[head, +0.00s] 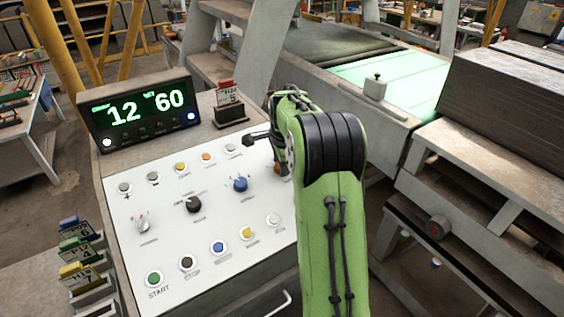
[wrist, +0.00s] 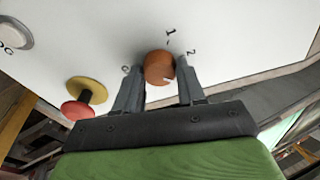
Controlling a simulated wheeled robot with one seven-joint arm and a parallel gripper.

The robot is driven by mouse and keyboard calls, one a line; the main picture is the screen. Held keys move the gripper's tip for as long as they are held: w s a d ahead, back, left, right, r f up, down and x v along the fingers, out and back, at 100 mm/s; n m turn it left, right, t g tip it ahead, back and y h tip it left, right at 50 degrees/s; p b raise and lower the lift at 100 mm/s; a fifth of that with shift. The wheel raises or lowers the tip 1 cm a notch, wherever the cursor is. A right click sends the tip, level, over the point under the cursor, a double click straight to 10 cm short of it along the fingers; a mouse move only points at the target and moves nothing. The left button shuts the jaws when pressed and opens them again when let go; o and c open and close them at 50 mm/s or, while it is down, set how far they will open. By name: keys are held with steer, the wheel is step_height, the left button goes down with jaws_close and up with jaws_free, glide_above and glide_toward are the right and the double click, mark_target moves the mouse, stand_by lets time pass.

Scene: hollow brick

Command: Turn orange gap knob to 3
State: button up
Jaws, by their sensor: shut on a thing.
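The orange gap knob (wrist: 158,68) sits on the white panel between the two fingers of my gripper (wrist: 160,80) in the wrist view. The fingers are shut on its sides. Labels 0, 1 and 2 show around it; a 3 is not visible, and the right finger covers part of the panel there. A small white mark shows on the knob's lower right face, but its pointing direction is unclear. In the head view the orange knob (head: 277,168) is mostly hidden behind my arm, at the panel's right side.
The panel (head: 150,185) also carries a blue knob (head: 240,184), a black knob (head: 194,204), a grey knob (head: 142,223) and several buttons. A display (head: 140,112) reads 12 and 60. A red button with yellow collar (wrist: 78,108) is near the left finger.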

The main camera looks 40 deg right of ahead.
steer(key=o, duration=1)
steer(key=shift+r, duration=0.1)
steer(key=p+v, duration=0.1)
steer(key=v, duration=1.4)
steer(key=shift+s+a+r+p, duration=0.1)
steer(key=shift+s+r+p, duration=0.1)
steer(key=shift+r+p, duration=0.15)
steer(key=shift+f, duration=0.1)
